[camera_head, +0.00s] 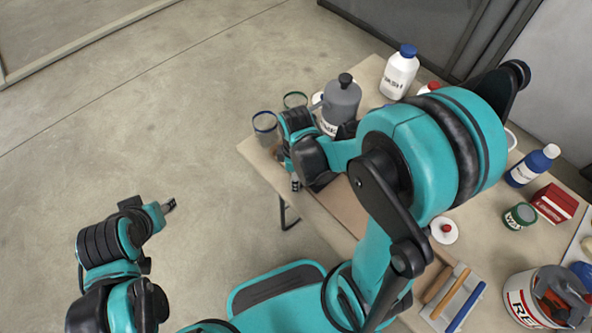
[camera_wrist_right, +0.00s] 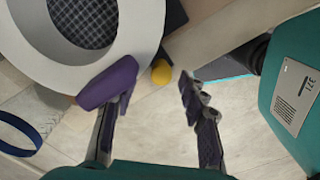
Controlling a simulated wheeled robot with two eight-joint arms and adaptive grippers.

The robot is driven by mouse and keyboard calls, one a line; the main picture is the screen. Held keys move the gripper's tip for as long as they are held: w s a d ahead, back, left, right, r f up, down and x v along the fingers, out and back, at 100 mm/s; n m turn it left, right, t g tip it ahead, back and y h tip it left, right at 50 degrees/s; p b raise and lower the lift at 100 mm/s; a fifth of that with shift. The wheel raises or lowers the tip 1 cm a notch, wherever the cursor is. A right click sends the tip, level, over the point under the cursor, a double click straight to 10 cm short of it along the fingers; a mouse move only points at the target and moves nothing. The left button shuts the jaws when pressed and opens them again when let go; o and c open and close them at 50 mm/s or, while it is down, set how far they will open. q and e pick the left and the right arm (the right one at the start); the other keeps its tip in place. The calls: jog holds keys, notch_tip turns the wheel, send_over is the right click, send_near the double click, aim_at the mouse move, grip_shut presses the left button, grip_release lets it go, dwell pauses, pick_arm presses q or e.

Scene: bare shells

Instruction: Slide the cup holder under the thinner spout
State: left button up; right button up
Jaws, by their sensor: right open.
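In the right wrist view, my right gripper (camera_wrist_right: 152,100) is open, with nothing between its fingers. A white round body (camera_wrist_right: 147,30) with a dark mesh in its middle fills the top left. A purple tab (camera_wrist_right: 108,82) at its edge overlaps the left finger's tip; I cannot tell whether they touch. My left gripper (camera_head: 169,206) is over the floor, away from the table. I cannot clearly identify the cup holder or the thinner spout.
Glasses with a blue rim (camera_head: 265,124) and a green rim (camera_head: 295,99) stand near my right gripper. A white bottle (camera_head: 400,72) stands behind the pot. A blue bottle (camera_head: 532,165), red box (camera_head: 554,203) and tool bucket (camera_head: 519,299) are at right. The left floor is clear.

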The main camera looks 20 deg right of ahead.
notch_tip(320, 180, up, 12)
jog(key=shift+f, duration=0.15)
dwell(0.3)
